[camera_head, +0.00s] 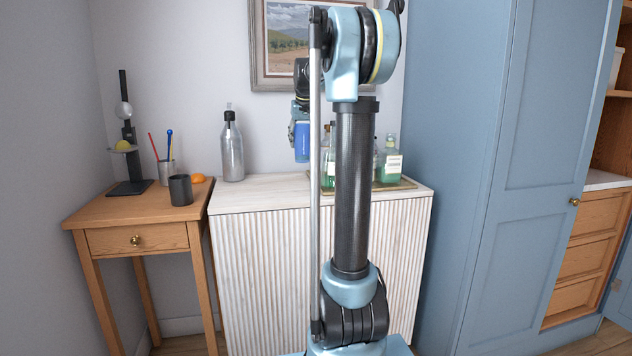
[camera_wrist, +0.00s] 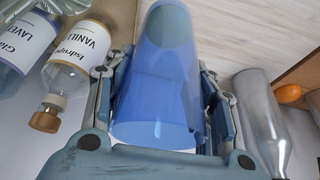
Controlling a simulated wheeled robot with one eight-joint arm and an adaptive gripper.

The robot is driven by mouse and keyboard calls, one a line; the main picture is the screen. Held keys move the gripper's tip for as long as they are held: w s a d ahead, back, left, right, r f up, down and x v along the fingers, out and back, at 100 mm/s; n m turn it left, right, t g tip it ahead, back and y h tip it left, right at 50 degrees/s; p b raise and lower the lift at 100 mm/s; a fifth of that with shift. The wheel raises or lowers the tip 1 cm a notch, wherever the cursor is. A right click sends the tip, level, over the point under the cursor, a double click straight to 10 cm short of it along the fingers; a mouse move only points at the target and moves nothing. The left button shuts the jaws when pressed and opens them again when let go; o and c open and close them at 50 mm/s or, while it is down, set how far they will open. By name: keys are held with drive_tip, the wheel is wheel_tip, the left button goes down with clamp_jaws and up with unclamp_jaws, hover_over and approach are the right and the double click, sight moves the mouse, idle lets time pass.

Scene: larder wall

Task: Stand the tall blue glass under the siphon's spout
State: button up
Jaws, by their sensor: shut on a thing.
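The tall blue glass (camera_head: 302,147) hangs upright in my gripper (camera_head: 300,122), above the pale ribbed cabinet's top. In the wrist view the clear blue glass (camera_wrist: 155,85) lies between the two fingers of my gripper (camera_wrist: 168,92), which are shut on it. The siphon (camera_head: 231,150), a silver-grey bottle with a dark head, stands on the cabinet top to the left of the glass, apart from it. The siphon's grey body (camera_wrist: 262,120) also shows at the right of the wrist view. Its spout is too small to make out clearly.
Labelled bottles (camera_head: 388,160) stand on a tray (camera_head: 401,185) right of the glass, partly behind my arm; a vanilla bottle (camera_wrist: 78,62) is close in the wrist view. A wooden side table (camera_head: 90,212) at left holds a dark cup (camera_head: 180,190). The cabinet's front left (camera_head: 255,198) is clear.

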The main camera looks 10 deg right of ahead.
sight(306, 137)
drive_tip(key=f, duration=0.4)
drive_tip(key=d+f, duration=0.1)
drive_tip(key=shift+w+f, duration=0.1)
drive_tip(key=shift+f, duration=2.3)
drive_tip(key=o, duration=1.3)
drive_tip(key=v, duration=1.2)
